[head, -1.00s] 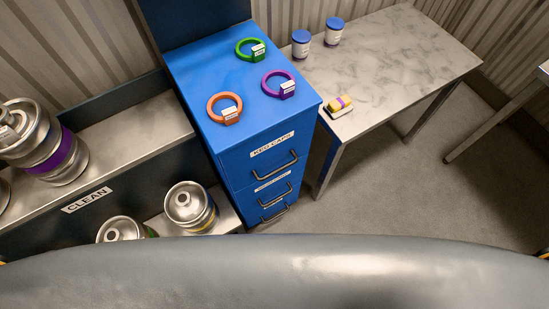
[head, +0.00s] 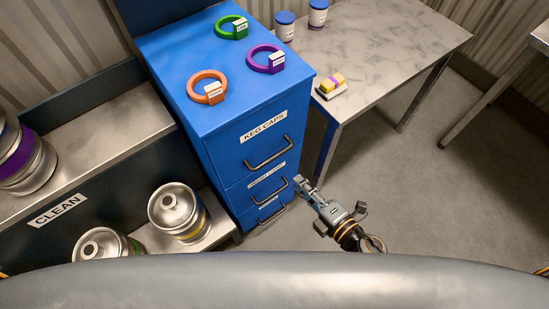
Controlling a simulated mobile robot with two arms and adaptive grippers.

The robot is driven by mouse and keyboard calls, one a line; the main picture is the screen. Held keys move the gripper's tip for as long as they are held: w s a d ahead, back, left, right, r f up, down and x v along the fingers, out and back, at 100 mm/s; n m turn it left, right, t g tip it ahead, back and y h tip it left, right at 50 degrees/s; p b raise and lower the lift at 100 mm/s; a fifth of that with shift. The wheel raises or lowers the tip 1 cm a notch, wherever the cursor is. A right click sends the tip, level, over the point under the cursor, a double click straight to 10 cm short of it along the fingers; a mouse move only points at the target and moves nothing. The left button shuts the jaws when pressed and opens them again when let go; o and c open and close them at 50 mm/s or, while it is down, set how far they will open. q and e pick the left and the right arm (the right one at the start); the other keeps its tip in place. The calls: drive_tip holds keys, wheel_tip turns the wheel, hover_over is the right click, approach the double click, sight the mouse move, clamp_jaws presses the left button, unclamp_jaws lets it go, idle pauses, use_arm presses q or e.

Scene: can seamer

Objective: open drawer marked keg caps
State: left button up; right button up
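A blue cabinet (head: 222,107) has several drawers stacked on its front. The top drawer (head: 240,147) carries a white label reading KEG CAPS (head: 264,127) and a dark bar handle (head: 269,155). It looks closed, as do the lower drawers. My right gripper (head: 301,184) is to the right of the cabinet front, below and right of the top handle, and apart from that handle. Its fingers are small and seen at an angle, so I cannot tell whether they are open. My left gripper is not in view.
Orange (head: 208,86), purple (head: 266,58) and green (head: 232,26) tagged rings lie on the cabinet top. A marble-topped table (head: 400,45) stands at right with two blue-lidded tubs and a yellow item. Kegs (head: 176,209) sit on the CLEAN shelf at left. Grey floor (head: 440,200) is clear.

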sight(274, 156)
drive_tip(key=x, duration=1.3)
drive_tip(key=shift+w, duration=0.1)
clamp_jaws()
